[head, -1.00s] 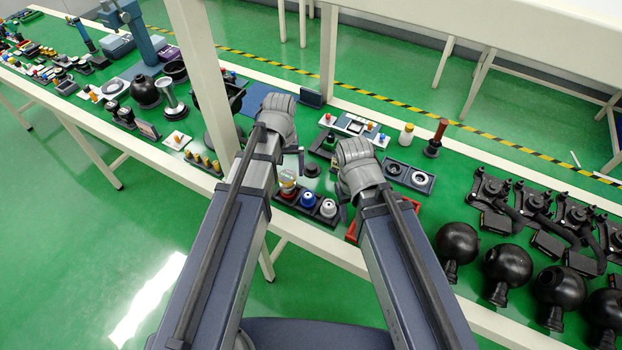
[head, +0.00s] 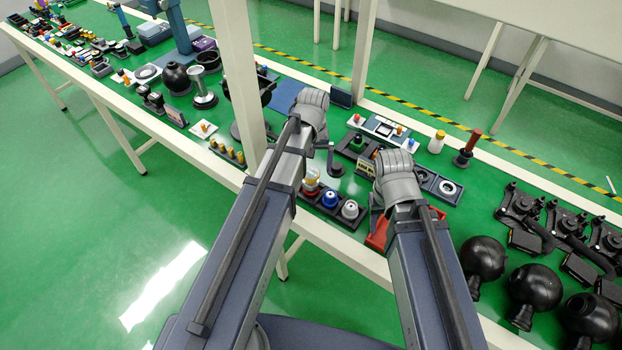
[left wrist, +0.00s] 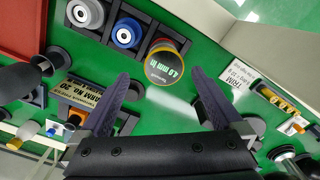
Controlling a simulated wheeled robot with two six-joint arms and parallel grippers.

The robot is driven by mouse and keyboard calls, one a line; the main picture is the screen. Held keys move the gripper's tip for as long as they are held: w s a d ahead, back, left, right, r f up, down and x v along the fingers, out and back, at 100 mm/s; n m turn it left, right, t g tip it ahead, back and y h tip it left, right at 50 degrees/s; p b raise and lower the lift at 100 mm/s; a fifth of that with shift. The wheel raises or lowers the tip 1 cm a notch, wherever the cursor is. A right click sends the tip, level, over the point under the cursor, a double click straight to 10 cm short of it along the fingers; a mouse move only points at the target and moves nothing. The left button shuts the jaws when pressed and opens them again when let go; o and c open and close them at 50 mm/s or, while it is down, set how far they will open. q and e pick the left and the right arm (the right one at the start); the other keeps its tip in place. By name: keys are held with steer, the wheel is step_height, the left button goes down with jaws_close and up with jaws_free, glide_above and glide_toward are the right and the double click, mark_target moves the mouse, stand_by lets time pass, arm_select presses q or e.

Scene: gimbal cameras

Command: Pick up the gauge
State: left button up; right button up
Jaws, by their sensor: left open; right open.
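The likely gauge (left wrist: 165,64) is a round piece with a dark printed face and a yellow rim in the left wrist view. In the head view, it (head: 311,182) stands at the left end of a dark rack (head: 331,208), beside a blue-and-white piece and a grey-and-white piece. My left gripper (left wrist: 161,88) is open and empty, its fingertips just short of the gauge and to either side of it. In the head view, my left gripper (head: 331,158) is behind and right of the gauge. My right gripper (head: 375,204) is open, right of the rack; its fingers are mostly hidden.
A red tray (head: 377,238) lies under my right gripper. Black round-headed devices (head: 533,288) fill the right of the bench. A white post (head: 240,75) rises left of my left arm. Several yellow pegs (head: 227,150) stand near the front edge.

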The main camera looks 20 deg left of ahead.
mark_target(311, 172)
arm_select(q)
steer(key=f+b, duration=0.4)
steer(key=f, duration=0.1)
steer(key=shift+a+b, duration=0.3)
arm_select(e)
step_height(311, 172, down, 5)
steer(key=shift+f, duration=0.1)
arm_select(q)
steer(key=shift+r, duration=0.1)
jaws_close()
arm_select(e)
steer(key=shift+r, duration=0.2)
arm_select(q)
steer(key=shift+r, duration=0.15)
arm_select(e)
steer(key=shift+r, duration=0.1)
